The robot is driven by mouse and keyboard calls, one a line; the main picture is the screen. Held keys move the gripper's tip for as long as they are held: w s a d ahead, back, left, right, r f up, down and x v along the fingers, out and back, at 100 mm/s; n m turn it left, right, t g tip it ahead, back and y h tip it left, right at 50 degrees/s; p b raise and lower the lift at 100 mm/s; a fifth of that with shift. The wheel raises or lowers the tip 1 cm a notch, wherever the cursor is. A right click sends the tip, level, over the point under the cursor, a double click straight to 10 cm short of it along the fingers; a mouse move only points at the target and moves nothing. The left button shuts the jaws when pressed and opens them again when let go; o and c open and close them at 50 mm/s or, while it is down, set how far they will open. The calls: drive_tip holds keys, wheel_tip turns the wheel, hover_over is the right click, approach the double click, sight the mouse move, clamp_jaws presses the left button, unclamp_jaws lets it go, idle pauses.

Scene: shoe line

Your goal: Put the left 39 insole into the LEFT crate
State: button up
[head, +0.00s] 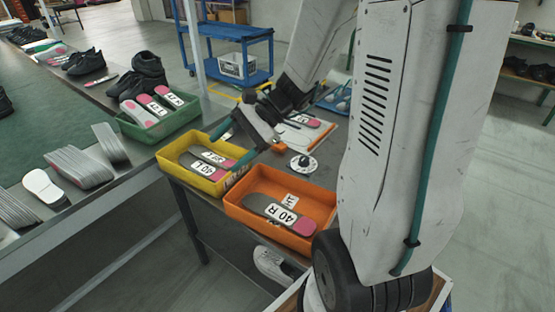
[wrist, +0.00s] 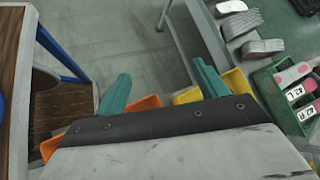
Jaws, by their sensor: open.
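The yellow crate (head: 167,168) stands at the left of the small table. An insole labelled 40 L (head: 187,172) lies in it beside a second insole (head: 211,157) whose label looks like 39 L. My gripper (head: 224,152) is open, with its teal fingers apart above the right part of the yellow crate. Nothing shows between the fingers. In the wrist view the fingers (wrist: 160,88) are spread and empty, and the gripper body hides most of the yellow crate (wrist: 237,80) and orange crate (wrist: 148,102). The orange crate (head: 238,211) holds an insole labelled 40 R (head: 282,215).
A round white-and-black item (head: 301,163) is near the table's middle. A green crate (head: 139,132) with labelled insoles stands on the bench at left, near stacked grey insoles (head: 78,167). A blue cart (head: 205,40) is behind.

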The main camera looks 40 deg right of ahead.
drive_tip(key=s+a+r+n+g+h, duration=0.2)
drive_tip(key=s+a+n, duration=0.1)
drive_tip(key=s+n, duration=0.15)
drive_tip(key=s+a+r+n+g+h, duration=0.1)
drive_tip(key=s+a+r+n+h, duration=0.15)
drive_tip(key=s+n, duration=0.2)
drive_tip(key=s+d+r+n+h, duration=0.3)
drive_tip(key=s+r+n+h, duration=0.1)
drive_tip(key=s, duration=0.5)
drive_tip(key=n+h, duration=0.1)
drive_tip(key=n, duration=0.1)
drive_tip(key=shift+s+n+t+h, duration=0.35)
drive_tip(key=shift+s+n+t, duration=0.05)
drive_tip(key=shift+d, duration=0.2)
